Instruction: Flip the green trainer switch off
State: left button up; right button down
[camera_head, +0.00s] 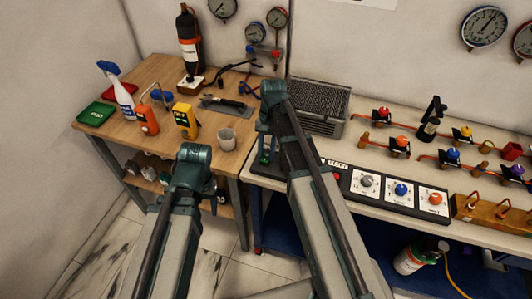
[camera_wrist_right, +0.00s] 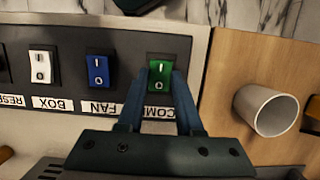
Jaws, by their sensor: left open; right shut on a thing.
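The green rocker switch (camera_wrist_right: 165,77) sits at the right end of a dark panel in the right wrist view, with white marks on its face. I cannot tell which side is pressed in. My right gripper (camera_wrist_right: 161,92) has its two fingers on either side of the switch and is shut on it. In the head view my right gripper (camera_head: 267,150) points down at the panel's left end and mostly hides the switch. My left gripper (camera_head: 213,205) is open, low in front of the wooden table; its fingers are mostly hidden behind its wrist.
A blue switch (camera_wrist_right: 98,72) and a white switch (camera_wrist_right: 40,67) stand beside the green one. A grey cup (camera_head: 227,139) stands on the wooden table (camera_head: 150,78), left of the panel. A vented grey box (camera_head: 318,105) stands behind the panel.

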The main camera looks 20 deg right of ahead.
jog(key=c, duration=0.6)
grip_release()
jog(key=shift+o, duration=0.2)
jog(key=p+v, duration=1.3)
jog(key=shift+w+r, duration=0.15)
jog(key=shift+r, duration=0.2)
jog(key=s+a+f+n+t+h+b, duration=0.1)
jog(key=s+a+n, duration=0.4)
jog(key=s, duration=0.4)
jog(key=s+a+f+n+t+h+b, duration=0.1)
jog(key=s+a+f+n, duration=0.1)
jog(key=s+a+n, duration=0.3)
jog(key=s+a, duration=0.2)
jog(key=s, duration=0.2)
jog(key=shift+a+n+h, duration=0.3)
jog(key=shift+h, duration=0.1)
